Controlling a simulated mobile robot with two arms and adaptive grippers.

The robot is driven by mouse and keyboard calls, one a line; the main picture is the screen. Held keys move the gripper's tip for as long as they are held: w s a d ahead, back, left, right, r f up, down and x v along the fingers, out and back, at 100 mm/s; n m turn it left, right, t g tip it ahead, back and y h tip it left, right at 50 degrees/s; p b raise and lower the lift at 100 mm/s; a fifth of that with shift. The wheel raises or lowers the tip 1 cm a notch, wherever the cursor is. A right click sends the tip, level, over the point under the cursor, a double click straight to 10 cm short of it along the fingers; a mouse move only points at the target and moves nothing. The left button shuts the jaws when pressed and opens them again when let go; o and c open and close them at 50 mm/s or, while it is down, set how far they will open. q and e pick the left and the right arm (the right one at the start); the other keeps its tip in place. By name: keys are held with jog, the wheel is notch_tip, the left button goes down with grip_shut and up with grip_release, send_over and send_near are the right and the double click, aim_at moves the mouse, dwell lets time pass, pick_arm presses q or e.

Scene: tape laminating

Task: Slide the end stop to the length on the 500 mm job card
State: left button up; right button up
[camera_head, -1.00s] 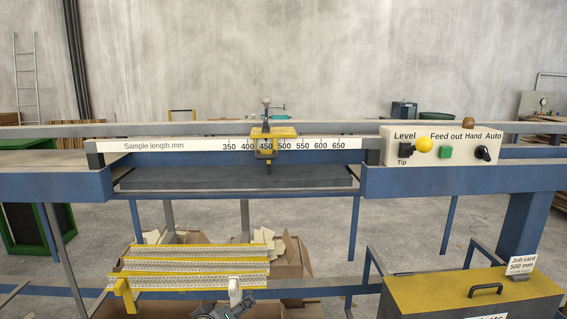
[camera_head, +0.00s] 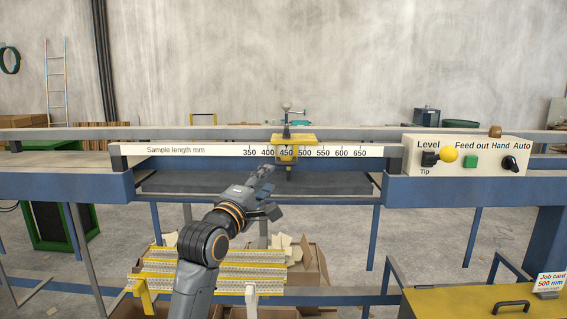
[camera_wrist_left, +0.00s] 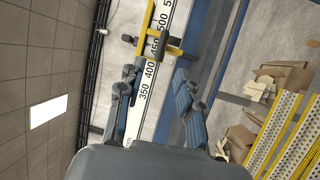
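The yellow end stop (camera_head: 306,138) sits on the white sample length scale (camera_head: 215,150), at the 450 mark, with a small clamp handle standing on top. The job card (camera_head: 550,284) at lower right reads 500 mm. My left gripper (camera_head: 268,192) is in front of the rail, below and slightly left of the end stop. In the left wrist view its fingers (camera_wrist_left: 155,90) are spread with nothing between them. The end stop (camera_wrist_left: 148,32) shows beyond the fingertips, near the 450 and 500 marks. My right gripper is in neither view.
A control panel (camera_head: 466,152) with a yellow-knobbed lever, green button and switch is at the rail's right. Yellow-edged perforated strips (camera_head: 235,265) lie below, near cardboard boxes (camera_head: 310,265). A yellow-topped box (camera_head: 470,300) is at lower right. The rail right of the end stop is clear.

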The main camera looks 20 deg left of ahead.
aim_at(282, 165)
pick_arm(q)
jog(key=w, duration=0.3)
jog(key=w+r+p, duration=0.1)
jog(key=w, duration=0.1)
jog(key=w+d, duration=0.1)
jog(key=w, duration=0.2)
jog(key=shift+w+r+p, duration=0.2)
jog(key=shift+w+p, duration=0.1)
jog(key=shift+w+d, duration=0.15)
jog(key=shift+w, duration=0.7)
jog(key=shift+c, duration=0.4)
grip_shut()
